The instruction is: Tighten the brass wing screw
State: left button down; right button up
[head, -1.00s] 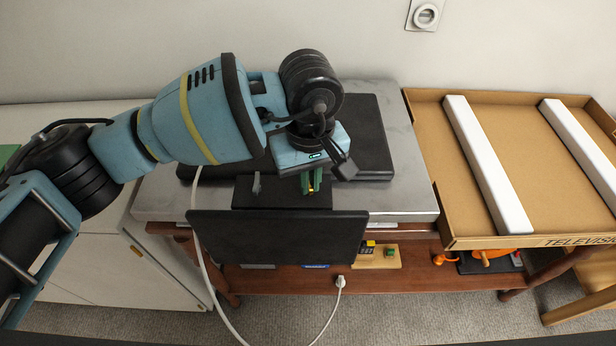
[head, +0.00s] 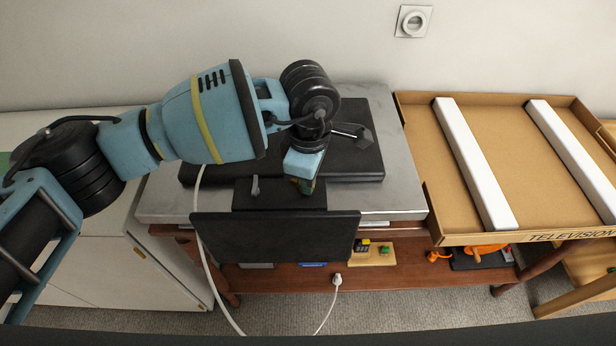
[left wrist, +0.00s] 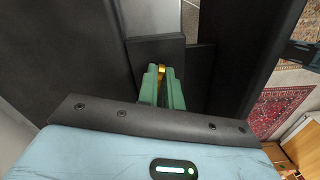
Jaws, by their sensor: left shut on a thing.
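My left gripper (left wrist: 162,88) is shut on the brass wing screw (left wrist: 161,70), whose yellow top shows between the green fingers in the left wrist view. In the head view the left gripper (head: 303,186) points down at a black block (head: 280,199) behind a dark upright panel (head: 275,236). There the screw is hidden by the gripper and wrist. A small grey lever-like piece (head: 255,187) stands on the same block, left of the gripper. My right gripper is not in view.
The block adjoins a black slab on a grey metal top (head: 408,170). An open cardboard box (head: 530,165) marked TELEVISION, with white bars, lies at right. A wooden shelf (head: 400,270) below holds small items. A white cable (head: 208,265) hangs in front.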

pick_arm(q)
jog(key=shift+w+n+p, duration=0.1)
jog(key=shift+n+p, duration=0.2)
jog(key=shift+n, duration=0.8)
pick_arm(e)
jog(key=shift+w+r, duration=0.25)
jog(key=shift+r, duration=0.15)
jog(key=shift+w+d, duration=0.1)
pick_arm(q)
jog(key=c, duration=1.6)
grip_release()
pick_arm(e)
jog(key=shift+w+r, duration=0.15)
pick_arm(q)
jog(key=shift+o, duration=0.2)
jog(key=shift+r, duration=0.1)
jog(key=shift+r, duration=3.85)
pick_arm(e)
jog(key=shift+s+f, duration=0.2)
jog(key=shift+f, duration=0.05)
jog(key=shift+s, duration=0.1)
